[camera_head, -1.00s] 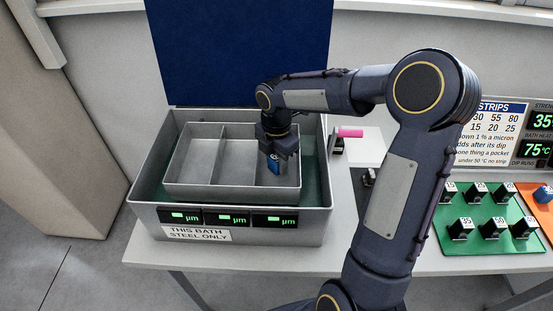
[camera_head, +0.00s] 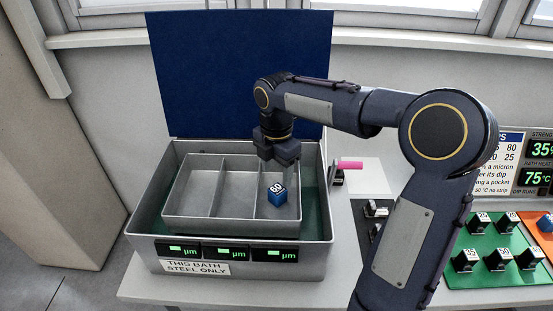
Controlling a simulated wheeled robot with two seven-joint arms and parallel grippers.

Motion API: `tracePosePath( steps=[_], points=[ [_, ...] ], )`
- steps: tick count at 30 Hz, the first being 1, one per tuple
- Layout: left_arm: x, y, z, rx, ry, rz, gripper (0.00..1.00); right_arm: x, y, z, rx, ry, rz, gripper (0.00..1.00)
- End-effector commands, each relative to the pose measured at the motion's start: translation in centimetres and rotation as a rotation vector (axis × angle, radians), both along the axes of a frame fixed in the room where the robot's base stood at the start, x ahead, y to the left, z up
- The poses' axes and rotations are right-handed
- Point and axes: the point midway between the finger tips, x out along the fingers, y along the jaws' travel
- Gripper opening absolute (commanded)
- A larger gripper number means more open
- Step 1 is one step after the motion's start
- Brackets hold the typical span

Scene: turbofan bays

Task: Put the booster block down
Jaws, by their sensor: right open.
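The booster block appears to be the small blue cube (camera_head: 277,194) with a white top marked 60 or 80. It sits in the right pocket of the grey three-pocket tray (camera_head: 193,225), which is inside the large grey bath (camera_head: 143,205). My right gripper (camera_head: 279,163) is open and empty above the same pocket, a little behind and above the cube, apart from it. The other two pockets are empty. My left gripper is not in view.
The bath's blue lid (camera_head: 235,75) stands open behind. A pink-handled lever (camera_head: 350,165) is right of the bath. A green mat (camera_head: 490,260) with several black blocks and an orange mat (camera_head: 540,222) with a blue block lie at the right.

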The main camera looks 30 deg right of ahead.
Motion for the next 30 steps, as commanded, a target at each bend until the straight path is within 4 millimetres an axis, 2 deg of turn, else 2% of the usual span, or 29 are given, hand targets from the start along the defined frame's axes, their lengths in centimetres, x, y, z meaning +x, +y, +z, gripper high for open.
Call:
tracePosePath(
  steps=[3,8,11,13,17,18,21,24,27,30],
  points=[
    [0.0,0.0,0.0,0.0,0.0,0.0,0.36,0.0,0.0,2.1,-0.001,-0.002,0.0,0.56],
    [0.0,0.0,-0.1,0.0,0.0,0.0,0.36,0.0,0.0,3.7,-0.001,-0.002,-0.003,0.56],
    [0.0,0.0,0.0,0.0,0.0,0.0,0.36,-1.0,0.2,4.4,0.005,-0.017,-0.063,0.56],
    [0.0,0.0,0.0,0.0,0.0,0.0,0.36,-2.8,0.5,4.9,0.018,-0.045,-0.18,0.56],
    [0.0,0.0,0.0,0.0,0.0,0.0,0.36,-8.3,1.5,5.2,0.102,-0.118,-0.568,0.56],
    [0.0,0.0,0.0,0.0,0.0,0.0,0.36,-10.3,1.9,5.0,0.148,-0.136,-0.716,0.56],
    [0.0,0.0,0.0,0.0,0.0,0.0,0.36,-14.7,3.1,3.8,0.29,-0.157,-1.09,0.56],
    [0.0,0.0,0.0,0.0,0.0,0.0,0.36,-18.2,4.5,2.0,0.446,-0.133,-1.42,0.56],
    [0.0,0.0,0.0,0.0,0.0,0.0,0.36,-20.4,5.7,0.5,0.577,-0.083,-1.662,0.56],
    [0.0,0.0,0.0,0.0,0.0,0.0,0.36,-21.6,6.6,-0.5,0.662,-0.034,-1.81,0.56]
  ],
)
